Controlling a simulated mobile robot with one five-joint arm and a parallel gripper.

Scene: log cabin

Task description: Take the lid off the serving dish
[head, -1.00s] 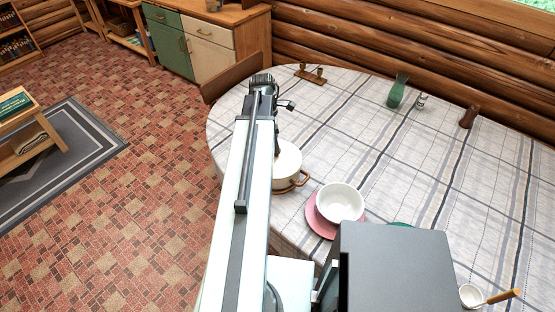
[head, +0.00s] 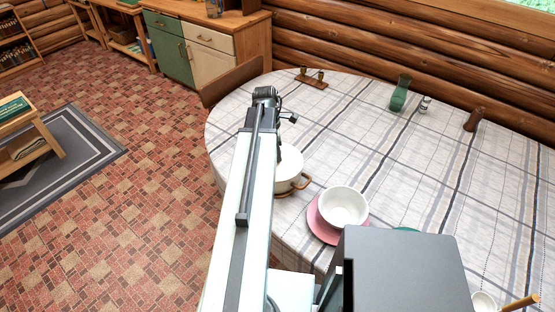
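A round cream serving dish (head: 289,174) with brown loop handles stands on the near left part of the table. My arm crosses in front of its left side, so only its right part shows. I cannot make out where the lid meets the dish. The end of my arm, with my gripper (head: 268,98), is above and beyond the dish in the picture, near the table's left edge. The fingers are hidden behind the arm, so I cannot see whether they are open or touch anything.
A white bowl (head: 343,206) on a pink plate (head: 322,228) sits right of the dish. A green vase (head: 400,94), a shaker (head: 424,105), a brown object (head: 473,119) and a wooden candle holder (head: 312,79) stand farther back. The table's middle (head: 400,155) is clear.

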